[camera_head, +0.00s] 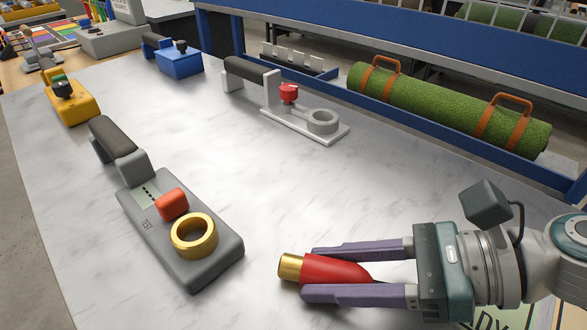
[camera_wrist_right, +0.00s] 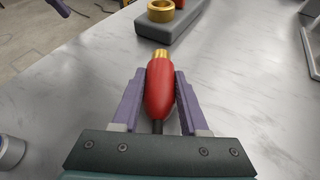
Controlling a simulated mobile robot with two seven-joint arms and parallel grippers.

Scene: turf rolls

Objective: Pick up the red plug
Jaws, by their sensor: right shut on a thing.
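The red plug (camera_head: 335,270) has a gold tip and lies between the purple fingers of my right gripper (camera_head: 308,272) at the front of the table. In the right wrist view the plug (camera_wrist_right: 160,88) points away from the palm, with a finger against each side and a dark cable end behind it. My right gripper (camera_wrist_right: 159,80) is shut on it. The gap between plug and tabletop is hard to judge.
A grey tester (camera_head: 205,262) with a gold ring (camera_head: 195,237) and red button lies left of the plug. A white device (camera_head: 335,132), yellow device (camera_head: 85,108) and blue device (camera_head: 182,65) stand farther back. A green turf roll (camera_head: 430,105) lies on the blue rack. The marble tabletop (camera_head: 330,195) between is clear.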

